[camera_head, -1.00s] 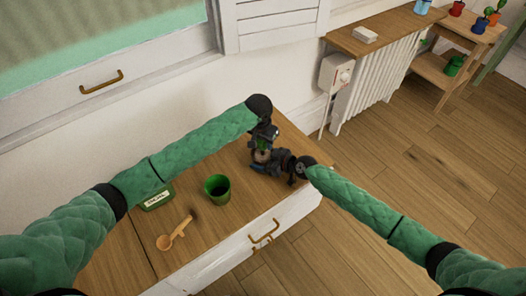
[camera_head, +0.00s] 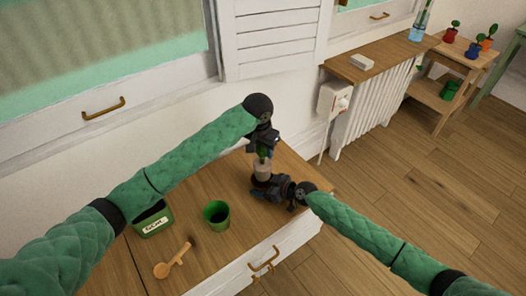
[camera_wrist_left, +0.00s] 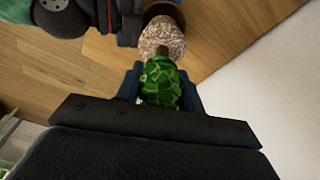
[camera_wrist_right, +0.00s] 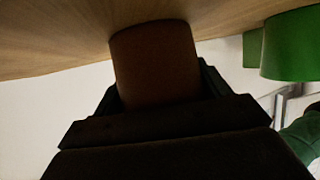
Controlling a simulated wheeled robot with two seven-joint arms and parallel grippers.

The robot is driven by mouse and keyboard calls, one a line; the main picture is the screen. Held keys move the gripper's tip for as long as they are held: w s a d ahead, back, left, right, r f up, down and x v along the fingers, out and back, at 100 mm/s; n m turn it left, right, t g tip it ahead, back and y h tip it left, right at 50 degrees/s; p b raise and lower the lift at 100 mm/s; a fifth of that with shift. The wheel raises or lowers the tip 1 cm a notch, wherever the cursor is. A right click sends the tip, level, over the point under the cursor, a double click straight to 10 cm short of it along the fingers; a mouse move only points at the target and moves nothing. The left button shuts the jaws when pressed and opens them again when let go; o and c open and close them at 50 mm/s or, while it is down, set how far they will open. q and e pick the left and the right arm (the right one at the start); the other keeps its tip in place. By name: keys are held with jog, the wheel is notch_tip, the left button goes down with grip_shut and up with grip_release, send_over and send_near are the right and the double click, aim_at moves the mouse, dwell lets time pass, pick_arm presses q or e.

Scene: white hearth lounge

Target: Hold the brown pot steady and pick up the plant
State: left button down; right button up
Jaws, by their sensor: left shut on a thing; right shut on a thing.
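The plant (camera_head: 262,154) is green with a pale, speckled root ball (camera_head: 262,168). My left gripper (camera_head: 263,149) is shut on its green top from above; the left wrist view shows the leaves (camera_wrist_left: 160,84) between the fingers. The brown pot (camera_head: 260,182) is directly below, and the root ball shows above its rim. I cannot tell whether the root ball's lower end is clear of the pot. My right gripper (camera_head: 266,188) is shut on the pot from the side. The right wrist view shows the pot (camera_wrist_right: 155,62) upright between the fingers, near the wooden top.
A green pot (camera_head: 217,215) with a dark inside, a wooden scoop (camera_head: 172,262) and a labelled green box (camera_head: 153,219) stand left on the cabinet top (camera_head: 200,255). A white wall is close behind. A radiator (camera_head: 368,105) stands at the right.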

jog(key=o, duration=1)
jog(key=shift+o, duration=0.2)
jog(key=shift+v, duration=6)
